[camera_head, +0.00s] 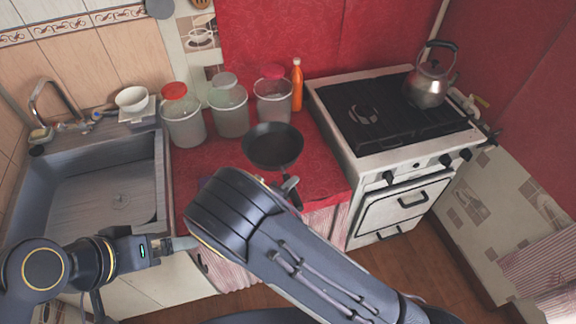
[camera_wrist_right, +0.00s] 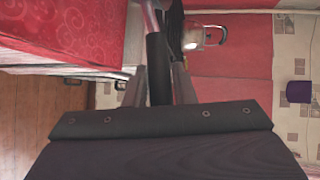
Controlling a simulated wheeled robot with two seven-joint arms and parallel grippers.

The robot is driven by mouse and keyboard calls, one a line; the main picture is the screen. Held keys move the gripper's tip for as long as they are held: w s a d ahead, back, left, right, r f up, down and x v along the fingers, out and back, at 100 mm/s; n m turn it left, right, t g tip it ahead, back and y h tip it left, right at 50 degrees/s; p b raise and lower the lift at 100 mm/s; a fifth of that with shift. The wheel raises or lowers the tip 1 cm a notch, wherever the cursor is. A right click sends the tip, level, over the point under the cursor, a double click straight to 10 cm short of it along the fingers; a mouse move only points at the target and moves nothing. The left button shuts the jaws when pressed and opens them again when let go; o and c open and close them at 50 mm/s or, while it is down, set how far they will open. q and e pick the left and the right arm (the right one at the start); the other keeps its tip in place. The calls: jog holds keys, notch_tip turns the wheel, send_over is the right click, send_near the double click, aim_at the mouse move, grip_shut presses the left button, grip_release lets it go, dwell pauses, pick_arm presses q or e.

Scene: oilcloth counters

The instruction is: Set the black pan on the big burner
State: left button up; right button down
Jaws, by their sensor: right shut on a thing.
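The black pan (camera_head: 273,146) is over the red counter, left of the stove, with its handle toward me. I cannot tell whether it touches the cloth. My right gripper (camera_head: 290,186) is shut on the pan's handle and is partly hidden by my right arm. In the right wrist view the black handle (camera_wrist_right: 157,68) lies between the two fingers (camera_wrist_right: 158,88). The stove (camera_head: 395,120) has a dark top with a burner (camera_head: 363,115) showing at its left; I cannot tell the burners' sizes. My left gripper (camera_head: 180,243) is by the counter's front, apart from the pan.
A metal kettle (camera_head: 429,88) stands on the stove's back right; it also shows in the right wrist view (camera_wrist_right: 205,38). Several lidded canisters, one with a red lid (camera_head: 183,120), and an orange bottle (camera_head: 297,85) stand behind the pan. A sink (camera_head: 95,195) is at left.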

jog(key=shift+s+a+r, duration=0.1)
jog(key=shift+s+r, duration=0.05)
jog(key=shift+r, duration=0.2)
jog(key=w+d+r+n+t+y+b, duration=0.1)
jog(key=w+d+r+n+y+b, duration=0.1)
jog(key=w+d+r, duration=0.45)
jog(key=s+d+r+n+t+y+b, duration=0.1)
jog(key=s+d+r+y+b, duration=0.1)
jog(key=d, duration=0.8)
jog(key=shift+s+r+n+t+y, duration=0.35)
jog(key=shift+s+r, duration=0.3)
jog(key=shift+s, duration=0.4)
